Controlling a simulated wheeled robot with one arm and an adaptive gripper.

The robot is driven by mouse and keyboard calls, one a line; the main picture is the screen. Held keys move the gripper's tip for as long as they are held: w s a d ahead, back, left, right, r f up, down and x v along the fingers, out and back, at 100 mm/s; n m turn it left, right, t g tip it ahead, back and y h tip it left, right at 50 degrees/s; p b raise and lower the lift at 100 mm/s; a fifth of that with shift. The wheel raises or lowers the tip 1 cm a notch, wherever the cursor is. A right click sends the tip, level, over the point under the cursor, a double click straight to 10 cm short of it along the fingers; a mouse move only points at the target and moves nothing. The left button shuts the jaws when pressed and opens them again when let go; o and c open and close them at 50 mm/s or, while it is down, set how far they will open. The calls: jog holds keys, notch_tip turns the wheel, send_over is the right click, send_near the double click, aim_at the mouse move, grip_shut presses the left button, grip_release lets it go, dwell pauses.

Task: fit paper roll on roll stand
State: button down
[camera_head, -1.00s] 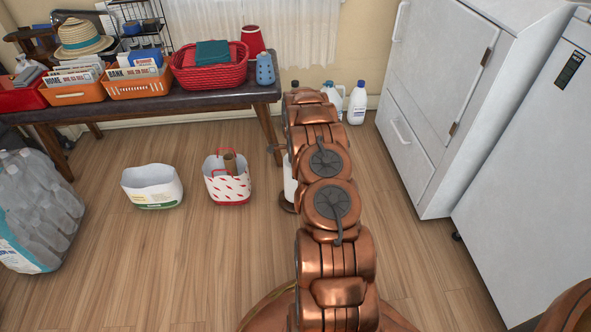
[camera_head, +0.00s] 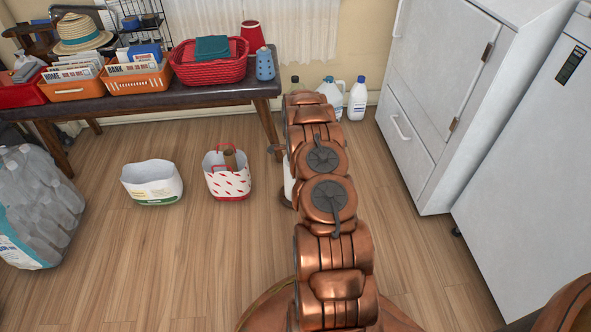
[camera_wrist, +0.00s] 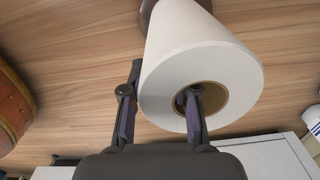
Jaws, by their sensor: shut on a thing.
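The white paper roll (camera_wrist: 190,60) fills the upper middle of the wrist view, its near end face and brown cardboard core facing the camera. My gripper (camera_wrist: 161,78) is shut on the roll's wall, with one finger in the core opening and the other along the outside. A dark round base, which looks like the roll stand (camera_wrist: 148,12), shows past the roll's far end. In the head view, a strip of the roll (camera_head: 289,180) shows upright beside my arm, above the dark base (camera_head: 285,199). My arm hides the rest. Whether the stand's post is inside the core cannot be seen.
A white patterned basket (camera_head: 228,184) and a white bin (camera_head: 153,188) stand on the floor to the left. White jugs (camera_head: 357,103) stand by the wall. A bench (camera_head: 150,103) with baskets is behind, and white appliances (camera_head: 440,90) are on the right.

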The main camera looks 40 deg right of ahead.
jog(key=c, duration=0.8)
grip_release()
notch_tip(320, 180, up, 12)
jog(key=shift+r, duration=0.1)
dwell(0.8)
